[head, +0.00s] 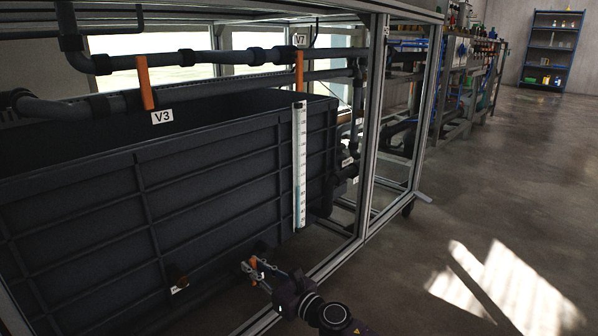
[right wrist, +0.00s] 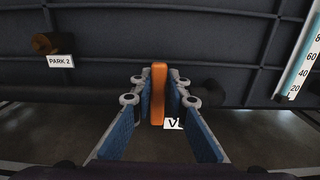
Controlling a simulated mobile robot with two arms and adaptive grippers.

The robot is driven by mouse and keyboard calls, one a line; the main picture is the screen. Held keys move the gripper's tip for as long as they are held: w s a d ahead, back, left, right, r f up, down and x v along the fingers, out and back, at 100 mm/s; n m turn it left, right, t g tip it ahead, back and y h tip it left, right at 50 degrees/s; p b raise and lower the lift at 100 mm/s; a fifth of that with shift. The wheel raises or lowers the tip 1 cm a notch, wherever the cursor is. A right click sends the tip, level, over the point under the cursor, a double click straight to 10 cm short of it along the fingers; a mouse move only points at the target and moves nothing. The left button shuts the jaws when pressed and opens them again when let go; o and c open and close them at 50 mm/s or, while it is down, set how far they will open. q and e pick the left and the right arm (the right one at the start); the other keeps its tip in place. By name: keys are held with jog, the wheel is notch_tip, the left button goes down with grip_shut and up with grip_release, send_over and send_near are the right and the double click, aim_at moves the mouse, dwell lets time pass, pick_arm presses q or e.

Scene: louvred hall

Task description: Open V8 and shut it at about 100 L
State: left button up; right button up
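An orange valve handle (right wrist: 158,92) stands upright in the right wrist view, across a dark horizontal pipe (right wrist: 208,97). A white label (right wrist: 173,124) below it shows a "V"; the rest is hidden by a finger. My right gripper (head: 256,269) is low in front of the tank. In the right wrist view its blue pads (right wrist: 160,98) lie close against both sides of the handle. A white level scale (head: 299,168) is on the tank (head: 215,165); its lower part looks bluish, up to roughly the 80 mark or a little above. My left gripper is out of view.
V3's orange handle (head: 145,82) and V7's orange handle (head: 299,71) hang on the upper pipes. A brown stub labelled PARK 2 (right wrist: 61,61) is left of the held handle. Metal frame posts (head: 374,120) stand right of the tank. Open floor (head: 480,200) lies to the right.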

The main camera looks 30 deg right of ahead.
jog(key=o, duration=0.4)
jog(key=shift+d+f, duration=0.15)
jog(key=shift+d, duration=0.05)
jog(key=shift+o, duration=0.2)
jog(key=shift+a, duration=0.1)
jog(key=v, duration=0.7)
jog(key=shift+a, duration=0.2)
jog(key=shift+s, duration=0.15)
jog(key=v, duration=1.2)
